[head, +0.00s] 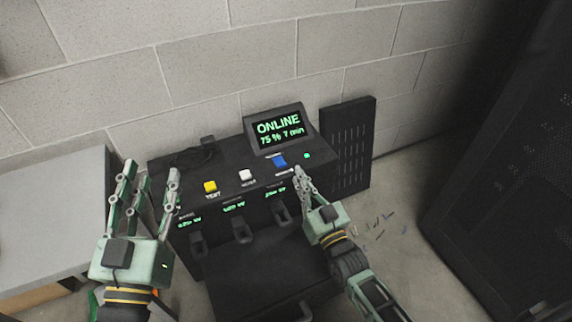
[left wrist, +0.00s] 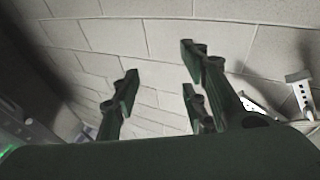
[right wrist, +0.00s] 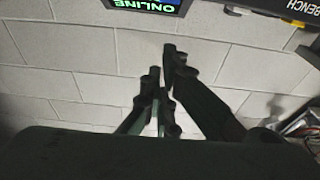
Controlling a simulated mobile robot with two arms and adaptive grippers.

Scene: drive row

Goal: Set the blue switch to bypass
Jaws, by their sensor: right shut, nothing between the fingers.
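The blue switch (head: 280,161) sits on top of the black unit (head: 225,145), below its tilted display (head: 275,128), which reads "ONLINE 75 % 7 min". Small labels lie above and below the switch; I cannot read them. My right gripper (head: 299,172) is shut and empty, its fingertips just right of and below the switch; I cannot tell whether they touch. In the right wrist view its fingers (right wrist: 163,75) are close together before the wall. My left gripper (head: 150,172) is open and empty, at the unit's left end.
A yellow button (head: 210,186) and a white button (head: 246,175) sit left of the switch. Several black levers or plugs line the unit's front. A grey bench (head: 50,210) stands left, a dark cabinet (head: 510,150) right. Small debris lies on the floor.

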